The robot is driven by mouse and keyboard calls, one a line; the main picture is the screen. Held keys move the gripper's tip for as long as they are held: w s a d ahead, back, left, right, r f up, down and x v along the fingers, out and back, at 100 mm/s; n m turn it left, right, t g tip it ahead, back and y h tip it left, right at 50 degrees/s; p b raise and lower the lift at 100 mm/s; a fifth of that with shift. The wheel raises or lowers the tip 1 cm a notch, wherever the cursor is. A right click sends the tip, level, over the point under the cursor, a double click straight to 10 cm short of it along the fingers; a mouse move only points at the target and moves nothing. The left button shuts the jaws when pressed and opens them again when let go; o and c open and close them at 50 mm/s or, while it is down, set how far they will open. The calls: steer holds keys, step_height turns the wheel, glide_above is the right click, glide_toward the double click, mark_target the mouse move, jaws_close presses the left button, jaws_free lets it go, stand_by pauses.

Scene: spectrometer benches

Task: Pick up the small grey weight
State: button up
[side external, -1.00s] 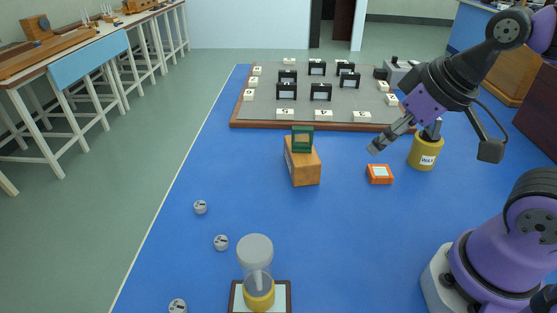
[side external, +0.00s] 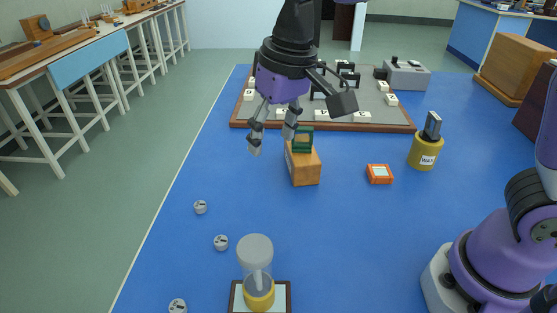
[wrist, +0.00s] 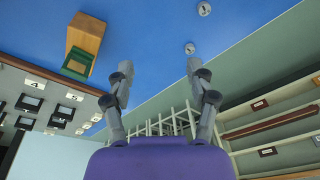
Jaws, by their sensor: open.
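Three small round grey weights with dark markings lie on the blue bench top at the left in the side view: a far one (side external: 200,207), a middle one (side external: 221,242) and a near one (side external: 178,306). I cannot tell which is the task's weight. Two grey weights show in the wrist view, one at the top edge (wrist: 204,9) and one lower down (wrist: 190,48). My gripper (side external: 271,142) is open and empty, raised above the bench, with its fingers spread. It is beyond the weights and to their right in the side view, touching none of them.
A wooden block (side external: 304,170) with a green frame (side external: 303,140) stands close to my gripper. An orange box (side external: 380,174) and a yellow WAX pot (side external: 423,152) are at right. A clear cylinder (side external: 256,255) stands at the front. The bench around the weights is clear.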

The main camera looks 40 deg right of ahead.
steer(key=g, duration=0.2)
glide_toward(220, 240)
steer(key=f, duration=0.1)
steer(key=a+f, duration=0.1)
steer(key=f, duration=0.1)
steer(key=shift+s+a+h, duration=0.2)
steer(key=shift+s+h, duration=0.2)
steer(key=f, duration=0.5)
steer(key=shift+w+d+f, duration=0.25)
steer(key=shift+w+d, duration=0.1)
jaws_close()
